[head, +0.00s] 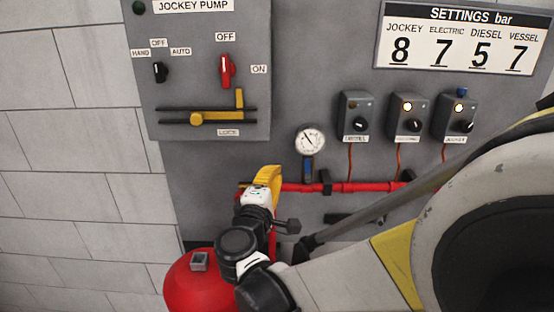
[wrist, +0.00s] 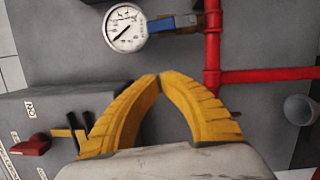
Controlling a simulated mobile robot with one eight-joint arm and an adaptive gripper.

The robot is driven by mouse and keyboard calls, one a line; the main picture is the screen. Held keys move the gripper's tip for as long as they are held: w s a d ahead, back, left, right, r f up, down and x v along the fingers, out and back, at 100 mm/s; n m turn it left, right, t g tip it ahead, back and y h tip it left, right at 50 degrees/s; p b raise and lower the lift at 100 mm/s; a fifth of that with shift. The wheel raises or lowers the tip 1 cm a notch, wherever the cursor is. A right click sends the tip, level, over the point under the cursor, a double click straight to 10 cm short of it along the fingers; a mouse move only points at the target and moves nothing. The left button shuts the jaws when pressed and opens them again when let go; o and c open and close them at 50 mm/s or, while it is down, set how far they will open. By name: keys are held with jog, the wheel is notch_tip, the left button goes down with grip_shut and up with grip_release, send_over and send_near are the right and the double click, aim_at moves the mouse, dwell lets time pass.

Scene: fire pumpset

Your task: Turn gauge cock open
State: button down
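The pressure gauge (head: 309,140) is a round white dial above the red pipe in the head view; it shows at the top of the wrist view (wrist: 125,27). The gauge cock's blue handle (head: 308,170) lies along the stem between gauge and pipe. In the wrist view the handle (wrist: 175,23) shows beside the dial, pointing toward the red pipe. My gripper (head: 269,176) has yellow fingers and is left of the cock and slightly lower in the head view. In the wrist view my gripper (wrist: 160,78) has its fingertips together with nothing between them, apart from the handle.
The red pipe (head: 340,187) runs across the grey panel. A jockey pump box (head: 200,90) with switches and a yellow lever is upper left. Small switch boxes (head: 408,117) are at the right. A red vessel (head: 190,283) stands below my gripper. My arm covers the lower right.

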aim_at(308, 170)
jog(key=p+v, duration=0.3)
jog(key=v, duration=0.3)
jog(key=w+d+b, duration=0.3)
jog(key=w+d, duration=0.3)
jog(key=w, duration=0.3)
jog(key=shift+w+d, duration=0.25)
jog(key=shift+d, duration=0.1)
jog(key=shift+r, duration=0.2)
jog(key=shift+d+r+m, duration=0.2)
jog(key=shift+d+m, duration=0.2)
jog(key=shift+d, duration=0.4)
